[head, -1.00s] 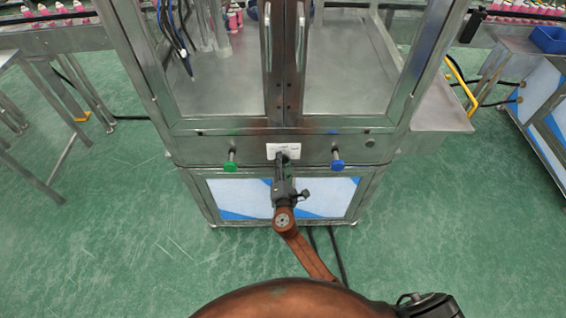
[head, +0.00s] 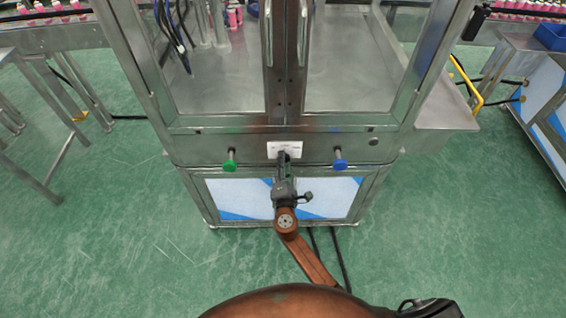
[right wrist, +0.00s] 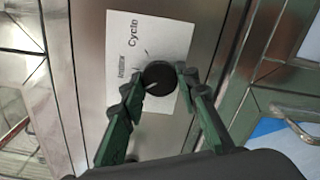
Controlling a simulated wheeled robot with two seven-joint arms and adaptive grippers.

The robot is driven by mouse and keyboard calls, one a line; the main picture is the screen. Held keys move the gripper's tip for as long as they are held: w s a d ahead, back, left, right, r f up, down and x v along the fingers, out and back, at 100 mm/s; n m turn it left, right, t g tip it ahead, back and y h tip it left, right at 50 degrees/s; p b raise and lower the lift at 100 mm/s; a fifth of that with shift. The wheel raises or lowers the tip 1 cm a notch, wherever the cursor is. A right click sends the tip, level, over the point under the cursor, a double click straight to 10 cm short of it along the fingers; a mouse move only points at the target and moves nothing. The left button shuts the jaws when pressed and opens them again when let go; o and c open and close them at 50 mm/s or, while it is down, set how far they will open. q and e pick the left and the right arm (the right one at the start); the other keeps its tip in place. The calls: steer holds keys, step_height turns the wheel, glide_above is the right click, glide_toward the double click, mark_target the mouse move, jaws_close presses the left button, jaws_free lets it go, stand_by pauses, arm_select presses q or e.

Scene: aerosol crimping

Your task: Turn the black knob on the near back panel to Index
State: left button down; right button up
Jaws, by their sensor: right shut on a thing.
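The black knob (right wrist: 160,78) sits on a white label plate (right wrist: 140,38) on the steel panel. The plate reads "Cycle" and a smaller word that I cannot read clearly. A pale pointer line on the knob's face runs toward the lower left of the right wrist view. My right gripper (right wrist: 159,84) is shut on the knob, one fingertip on each side. In the head view the right gripper (head: 283,156) reaches the lower edge of the label plate (head: 285,149) and hides the knob. My left gripper is not in view.
A green button (head: 230,165) stands out left of the plate and a blue button (head: 340,164) right of it. The glazed machine frame (head: 220,124) rises above. A steel table (head: 32,185) stands at the left. The green floor (head: 120,240) in front is clear.

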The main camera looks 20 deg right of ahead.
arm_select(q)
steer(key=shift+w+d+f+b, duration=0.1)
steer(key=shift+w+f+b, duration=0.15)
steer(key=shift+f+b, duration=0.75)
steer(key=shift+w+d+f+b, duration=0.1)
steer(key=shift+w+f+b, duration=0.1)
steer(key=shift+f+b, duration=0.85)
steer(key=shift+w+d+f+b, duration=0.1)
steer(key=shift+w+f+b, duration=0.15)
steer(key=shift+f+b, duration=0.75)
arm_select(e)
steer(key=shift+m+b, duration=0.3)
steer(key=shift+m, duration=3.4)
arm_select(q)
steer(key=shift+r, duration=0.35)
arm_select(e)
steer(key=o, duration=1.2)
steer(key=shift+c, duration=0.2)
steer(key=shift+r, duration=0.1)
